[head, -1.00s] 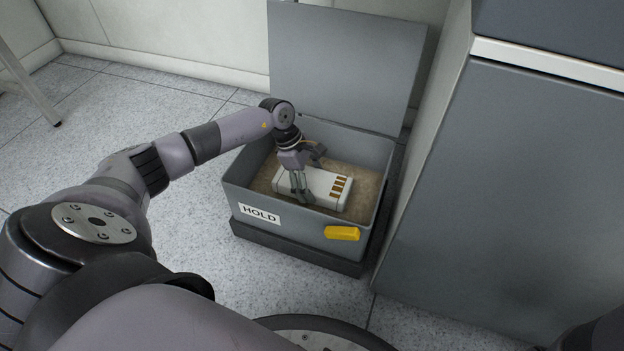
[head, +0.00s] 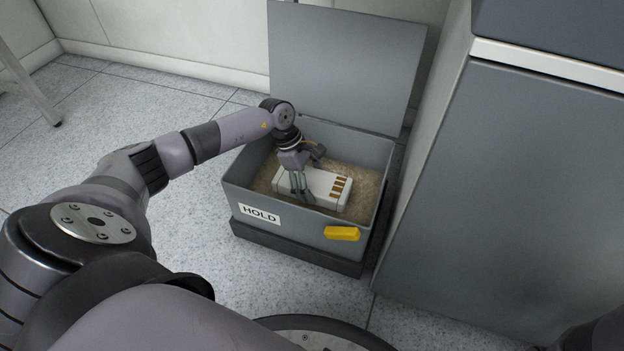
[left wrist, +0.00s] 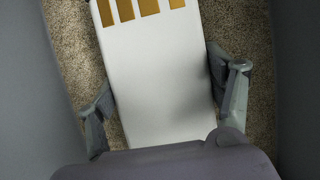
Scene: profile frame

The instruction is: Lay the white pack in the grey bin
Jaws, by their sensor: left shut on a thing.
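The white pack (head: 322,186), with several gold contact strips at one end, is inside the grey bin (head: 290,216), low over the brown granular fill. I cannot tell whether it rests on the fill. The bin is marked HOLD and its lid stands open at the back. My left gripper (head: 299,192) reaches down into the bin and is shut on the white pack. In the left wrist view the fingers press on both long sides of the pack (left wrist: 160,75), with the gold strips at the far end. My right gripper is not in view.
The open lid (head: 345,65) rises behind the bin. A yellow latch (head: 342,233) is on the bin's front. A grey cabinet (head: 490,190) stands close on the right. Tiled floor (head: 120,105) to the left is clear, apart from a table leg (head: 30,85).

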